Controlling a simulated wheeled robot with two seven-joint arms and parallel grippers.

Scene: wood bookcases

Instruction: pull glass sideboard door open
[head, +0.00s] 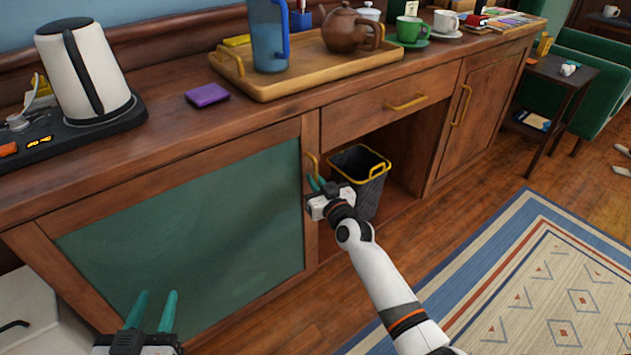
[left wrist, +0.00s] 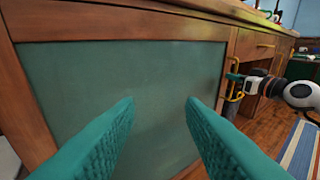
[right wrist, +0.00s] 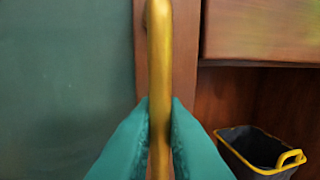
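The sideboard door has a green glass pane (head: 190,240) in a wood frame and looks flush with the sideboard front. Its vertical brass handle (head: 312,165) is at the upper right of the frame. My right gripper (head: 318,184) is at this handle. In the right wrist view, its teal fingers (right wrist: 160,105) lie on both sides of the brass handle (right wrist: 160,60), close against it. My left gripper (head: 156,295) is open and empty in front of the lower left of the pane. In the left wrist view its fingers (left wrist: 160,102) are wide apart before the glass (left wrist: 150,75).
A dark bin with a yellow rim (head: 362,175) stands in the open bay right of the door. A kettle (head: 85,70), a purple box (head: 206,95) and a wooden tray (head: 300,88) are on top. A patterned rug (head: 540,290) lies on the open floor at right.

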